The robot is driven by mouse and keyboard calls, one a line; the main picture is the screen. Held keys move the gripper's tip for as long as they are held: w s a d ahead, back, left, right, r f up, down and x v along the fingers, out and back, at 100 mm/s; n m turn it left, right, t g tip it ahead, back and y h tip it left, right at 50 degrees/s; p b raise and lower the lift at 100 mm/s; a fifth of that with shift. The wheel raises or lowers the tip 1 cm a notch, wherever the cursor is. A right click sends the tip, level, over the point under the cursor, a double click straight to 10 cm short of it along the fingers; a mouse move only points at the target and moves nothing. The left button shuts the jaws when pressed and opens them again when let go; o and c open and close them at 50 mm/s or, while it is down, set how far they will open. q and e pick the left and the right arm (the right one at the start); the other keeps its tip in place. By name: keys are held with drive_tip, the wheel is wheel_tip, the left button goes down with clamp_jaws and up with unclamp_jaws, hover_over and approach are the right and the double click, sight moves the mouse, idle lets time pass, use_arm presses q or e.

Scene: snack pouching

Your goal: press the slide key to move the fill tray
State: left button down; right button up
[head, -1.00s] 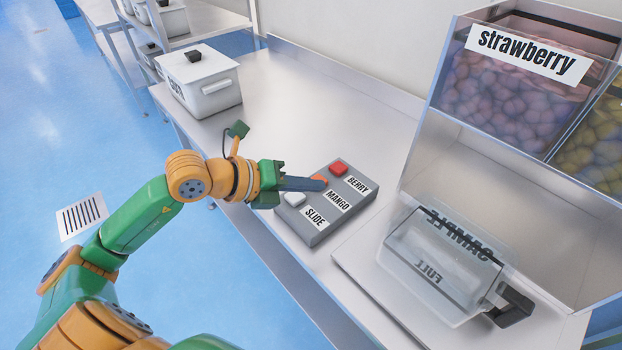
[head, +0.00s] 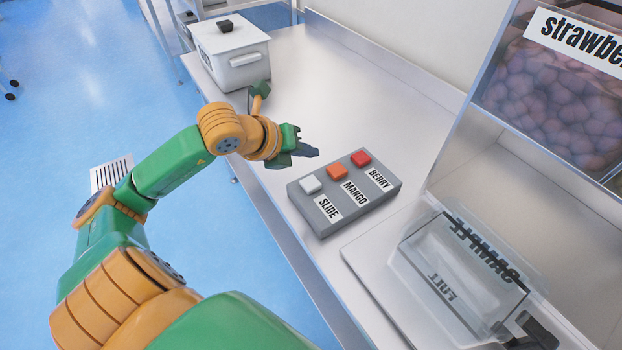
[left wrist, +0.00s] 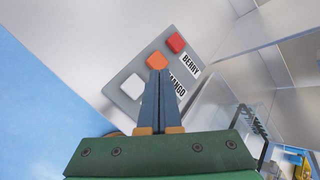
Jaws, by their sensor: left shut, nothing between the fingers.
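A grey key box (head: 345,192) lies on the metal counter with a white SLIDE key (head: 310,184), an orange MANGO key (head: 337,172) and a red BERRY key (head: 360,158). My left gripper (head: 312,152) is shut and empty, off the far-left edge of the box near the white key. In the left wrist view its closed fingers (left wrist: 157,80) overlap the box in the picture, with the white key (left wrist: 132,87) to their left. A clear fill tray (head: 455,272) marked SAMPLE and FULL sits on a flat plate at the right. My right gripper is out of view.
A white lidded pot (head: 232,55) stands at the back left of the counter (head: 340,90). A clear strawberry bin (head: 560,85) rises at the right. The counter between pot and key box is clear.

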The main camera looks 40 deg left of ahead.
use_arm(q)
drive_tip(key=b, duration=0.4)
hover_over(308, 186)
wheel_tip(308, 186, down, 6)
drive_tip(key=shift+r, duration=0.1)
drive_tip(key=shift+f+b, duration=0.4)
drive_tip(key=shift+f, duration=0.05)
idle(1.2)
drive_tip(key=shift+f+b, duration=0.4)
drive_tip(key=shift+b, duration=0.25)
